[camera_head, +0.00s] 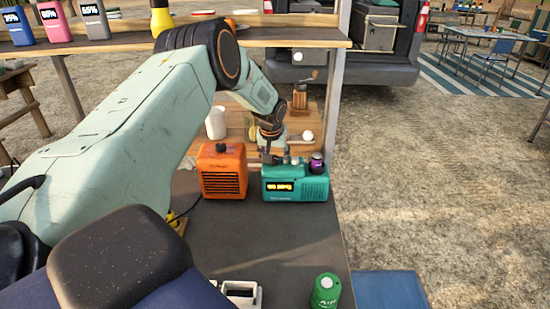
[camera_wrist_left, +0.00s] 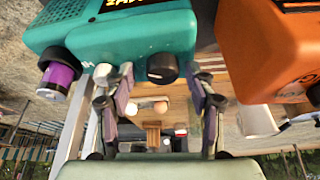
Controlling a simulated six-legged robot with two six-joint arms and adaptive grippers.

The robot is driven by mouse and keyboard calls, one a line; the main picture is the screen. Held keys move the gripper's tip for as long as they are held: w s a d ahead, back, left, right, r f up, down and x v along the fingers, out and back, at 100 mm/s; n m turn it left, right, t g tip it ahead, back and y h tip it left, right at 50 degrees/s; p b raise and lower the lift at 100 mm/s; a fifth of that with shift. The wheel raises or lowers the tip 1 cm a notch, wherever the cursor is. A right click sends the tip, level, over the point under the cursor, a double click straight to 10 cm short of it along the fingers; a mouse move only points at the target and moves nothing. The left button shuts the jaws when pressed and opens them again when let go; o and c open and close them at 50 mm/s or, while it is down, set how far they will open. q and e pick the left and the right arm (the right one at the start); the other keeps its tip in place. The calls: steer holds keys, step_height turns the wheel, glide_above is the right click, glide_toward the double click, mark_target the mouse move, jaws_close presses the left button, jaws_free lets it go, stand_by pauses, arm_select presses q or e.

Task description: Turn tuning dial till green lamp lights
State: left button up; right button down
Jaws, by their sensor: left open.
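A teal radio (camera_head: 296,187) stands on the dark counter, with a lit amber display on its front; the digits are too small to read surely. My left gripper (camera_head: 275,157) is over the radio's top left, pointing down. In the left wrist view the teal radio (camera_wrist_left: 140,38) fills the top. A black dial (camera_wrist_left: 162,69) lies between the fingertips of my open left gripper (camera_wrist_left: 160,78); I cannot tell whether they touch it. I see no green glow. My right gripper is out of view.
An orange box (camera_head: 222,171) with a black knob stands close left of the radio. A green can (camera_head: 325,291) stands at the counter's front right. A wooden shelf (camera_head: 290,38) spans the back. The dark counter (camera_head: 270,240) in front of the radio is clear.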

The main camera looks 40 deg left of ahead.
arm_select(q)
steer(key=shift+s+r, duration=0.5)
steer(key=shift+s, duration=0.15)
steer(key=shift+a, duration=0.1)
steer(key=shift+c, duration=0.5)
steer(key=shift+w+f, duration=0.55)
steer(key=shift+w, duration=0.25)
steer(key=c, duration=0.5)
steer(key=shift+s+r, duration=0.4)
steer(key=shift+s, duration=0.15)
steer(key=c, duration=0.4)
steer(key=shift+c, duration=0.6)
steer(key=shift+w+f, duration=0.2)
steer(key=shift+w, duration=0.15)
steer(key=shift+m+b, duration=0.3)
steer(key=shift+s+a+m+t+h+b, duration=0.1)
steer(key=shift+s+m+t+h+b, duration=0.2)
steer(key=shift+m+b, duration=0.55)
steer(key=shift+w+m+h+b, duration=0.2)
steer(key=shift+m+h+b, duration=0.1)
steer(key=shift+m+b, duration=0.3)
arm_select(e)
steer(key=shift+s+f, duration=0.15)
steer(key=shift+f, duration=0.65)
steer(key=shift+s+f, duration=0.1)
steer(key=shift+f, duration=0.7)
